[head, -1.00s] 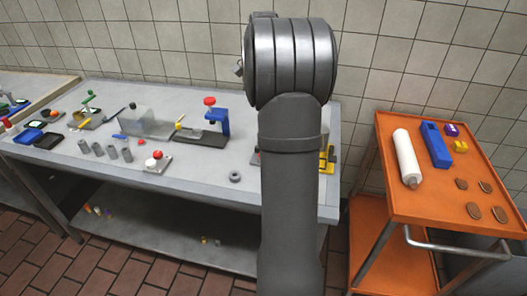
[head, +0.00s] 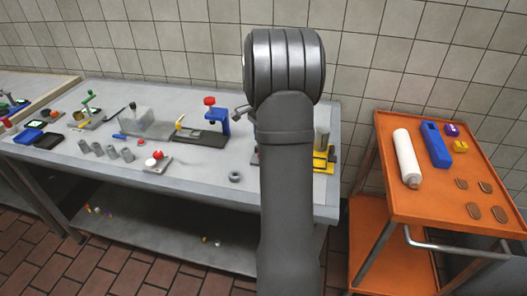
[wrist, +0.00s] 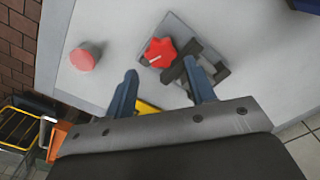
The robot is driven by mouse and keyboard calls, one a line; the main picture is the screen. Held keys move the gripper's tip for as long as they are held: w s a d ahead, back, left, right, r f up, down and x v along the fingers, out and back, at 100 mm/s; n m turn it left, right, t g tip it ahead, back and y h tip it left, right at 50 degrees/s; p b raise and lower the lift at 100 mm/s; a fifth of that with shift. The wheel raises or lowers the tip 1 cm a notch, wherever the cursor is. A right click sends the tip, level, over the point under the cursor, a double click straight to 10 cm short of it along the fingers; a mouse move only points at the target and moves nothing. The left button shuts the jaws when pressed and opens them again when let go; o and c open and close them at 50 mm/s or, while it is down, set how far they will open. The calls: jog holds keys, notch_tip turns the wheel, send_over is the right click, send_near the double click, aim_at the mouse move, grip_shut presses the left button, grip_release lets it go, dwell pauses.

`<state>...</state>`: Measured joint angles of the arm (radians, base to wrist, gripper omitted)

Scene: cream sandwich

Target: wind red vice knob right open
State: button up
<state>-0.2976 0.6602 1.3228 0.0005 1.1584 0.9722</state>
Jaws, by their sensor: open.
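The red star-shaped knob (wrist: 160,52), with a white line on its face, sits on a grey and dark vice-like fixture (wrist: 212,62) in the wrist view. My gripper (wrist: 160,66) is open, with its two blue-grey fingers apart. The knob shows between and just beyond the fingertips. I cannot tell how far above it they are. A dark bar of the fixture lies beside the right finger. In the head view my arm hides the gripper and this knob.
A round red button (wrist: 86,57) stands left of the knob, near the bench edge. A yellow item (wrist: 148,106) lies behind the fingers. A blue press with a red top (head: 211,102) stands on the bench (head: 200,172). An orange trolley (head: 400,205) stands at right.

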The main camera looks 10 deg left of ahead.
jog(key=shift+f, duration=2.75)
jog(key=c, duration=0.7)
jog(key=shift+d+n, duration=0.1)
jog(key=shift+n, duration=2.8)
jog(key=o, duration=0.7)
